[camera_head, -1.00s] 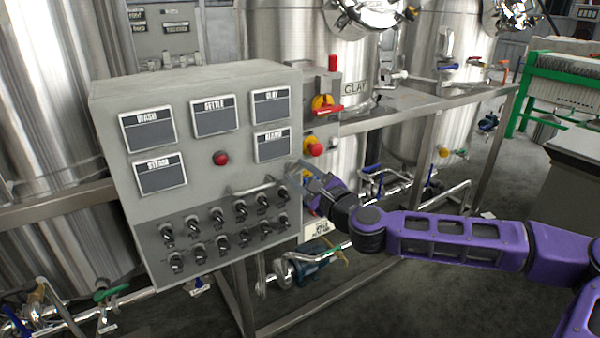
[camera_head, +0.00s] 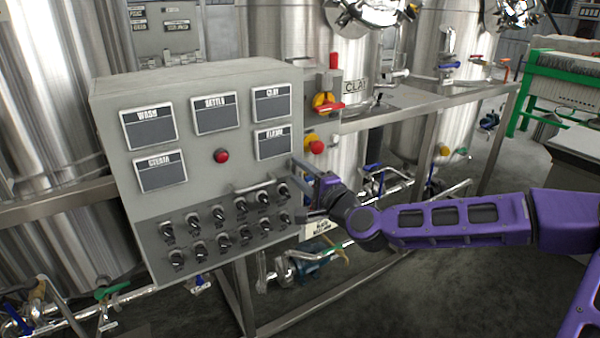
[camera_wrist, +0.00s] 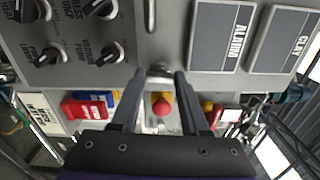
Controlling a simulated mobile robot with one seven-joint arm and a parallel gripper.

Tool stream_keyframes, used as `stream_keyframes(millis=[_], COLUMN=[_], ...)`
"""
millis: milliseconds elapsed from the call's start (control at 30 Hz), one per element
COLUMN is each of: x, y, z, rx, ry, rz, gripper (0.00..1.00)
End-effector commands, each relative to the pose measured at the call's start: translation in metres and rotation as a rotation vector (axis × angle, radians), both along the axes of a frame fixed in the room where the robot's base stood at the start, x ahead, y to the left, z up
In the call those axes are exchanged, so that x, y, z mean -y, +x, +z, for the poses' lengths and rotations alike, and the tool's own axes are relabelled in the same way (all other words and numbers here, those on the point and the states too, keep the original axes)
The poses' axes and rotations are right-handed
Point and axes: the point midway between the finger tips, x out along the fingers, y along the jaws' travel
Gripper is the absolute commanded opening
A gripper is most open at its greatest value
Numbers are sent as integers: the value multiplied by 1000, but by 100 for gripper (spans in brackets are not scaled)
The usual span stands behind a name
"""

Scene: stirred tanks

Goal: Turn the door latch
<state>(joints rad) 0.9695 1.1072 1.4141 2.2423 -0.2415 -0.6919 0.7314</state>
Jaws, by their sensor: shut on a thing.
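The door latch (camera_wrist: 158,71) is a small metal piece near the right edge of the grey control panel (camera_head: 195,80). In the wrist view it sits between my two fingertips, and my gripper (camera_wrist: 160,74) is shut on it. In the head view my gripper (camera_head: 298,190) reaches from the right to the panel's right edge. The latch is hidden or too small to make out there, so its exact angle cannot be told. A metal bar handle (camera_head: 253,185) runs across the panel front, left of the gripper.
The panel carries labelled displays, a red button (camera_head: 221,156) and rows of black knobs (camera_head: 219,213). Steel tanks (camera_head: 290,40), a frame rail (camera_head: 440,105) and pipes lie behind. Open floor lies below my arm.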

Motion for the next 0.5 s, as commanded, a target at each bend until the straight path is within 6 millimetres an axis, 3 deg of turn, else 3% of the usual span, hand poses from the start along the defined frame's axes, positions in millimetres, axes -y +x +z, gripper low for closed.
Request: stream_keyframes(millis=[500], x=[0], y=[1], z=[1], rx=[56], ry=[-80], rz=[-1], gripper=[0])
